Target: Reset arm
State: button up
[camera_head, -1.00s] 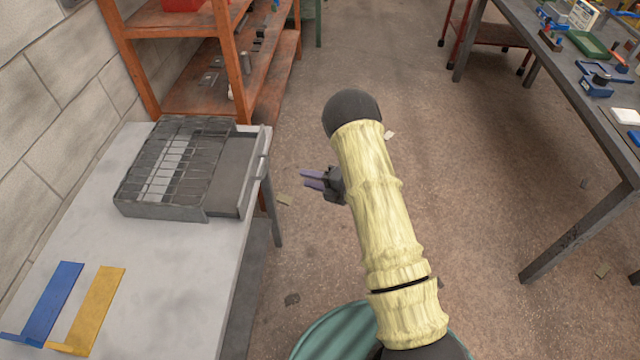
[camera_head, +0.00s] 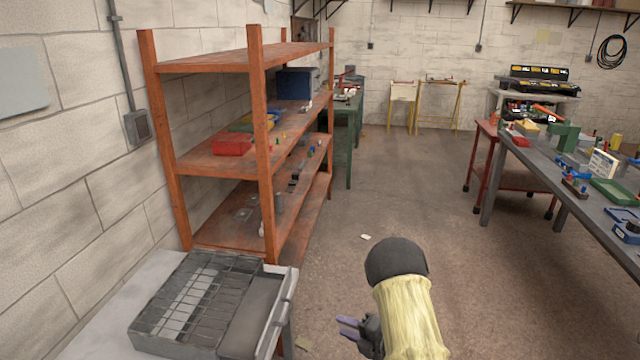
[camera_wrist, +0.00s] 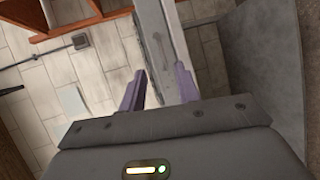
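My gripper (camera_head: 350,328) is low in the head view, beside my pale yellow arm and to the right of the grey table. In the wrist view my gripper (camera_wrist: 160,88) shows two purple fingers set apart, with nothing between them. It is open and empty, clear of the table and the tray. Part of the gripper is hidden behind the arm in the head view.
A grey compartment tray (camera_head: 150,325) sits on the grey table (camera_head: 95,330) at lower left. An orange shelf (camera_head: 262,150) stands behind it. A workbench (camera_head: 545,175) with tools is at right.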

jog(key=s+d+r+m+h, duration=0.1)
jog(key=d+r+m+h, duration=0.8)
jog(key=m, duration=0.6)
jog(key=s+a+r+m+g+h, duration=0.1)
jog(key=s+r+m+g, duration=0.2)
jog(key=s+m, duration=0.3)
jog(key=s+r+m+g+h+p, duration=0.1)
jog(key=s+r+m+g, duration=0.2)
jog(key=s+m, duration=0.4)
jog(key=s, duration=0.9)
jog(key=shift+a+m+g+h, duration=0.3)
jog(key=shift+a+g, duration=0.05)
jog(key=shift+g, duration=0.05)
